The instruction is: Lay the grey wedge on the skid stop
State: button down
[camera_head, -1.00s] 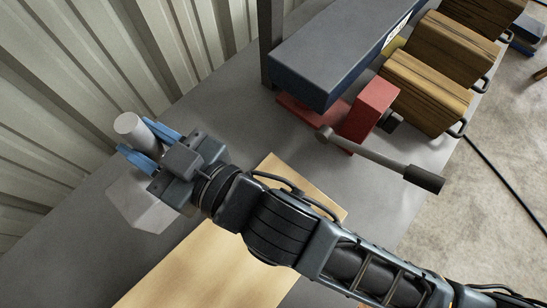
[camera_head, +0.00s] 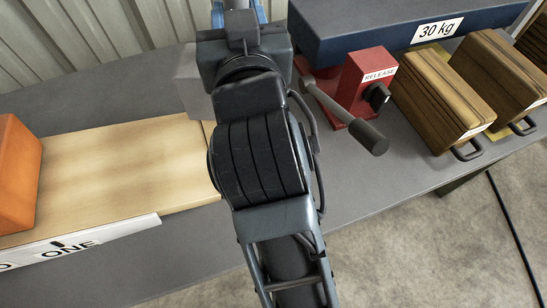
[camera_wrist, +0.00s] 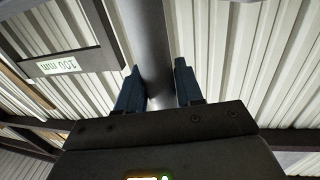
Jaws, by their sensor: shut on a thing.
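A light grey block (camera_head: 188,85), which I take for the grey wedge, shows in the head view left of my wrist, mostly hidden by it. My gripper (camera_head: 238,8) is near the top edge there, its blue fingers partly cut off. In the wrist view, my gripper (camera_wrist: 158,90) is shut on a round grey post (camera_wrist: 150,45). The post seems to belong to the wedge, but the join is hidden. A red block marked RELEASE (camera_head: 362,78) with a lever stands to the right. No part is marked as the skid stop; I cannot tell which it is.
A pale board (camera_head: 115,165) lies on the grey bench, with an orange block (camera_head: 15,170) at its left end. A blue beam marked 30 kg (camera_head: 400,30) stands at the back right. Wooden blocks with handles (camera_head: 440,95) stand further right. A corrugated wall (camera_head: 90,35) closes the back.

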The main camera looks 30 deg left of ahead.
jog(key=f, duration=0.2)
jog(key=d+f, duration=0.1)
jog(key=f, duration=0.2)
jog(key=shift+f+b, duration=0.5)
jog(key=shift+f, duration=1.8)
jog(key=shift+f, duration=0.15)
jog(key=c, duration=0.7)
grip_release()
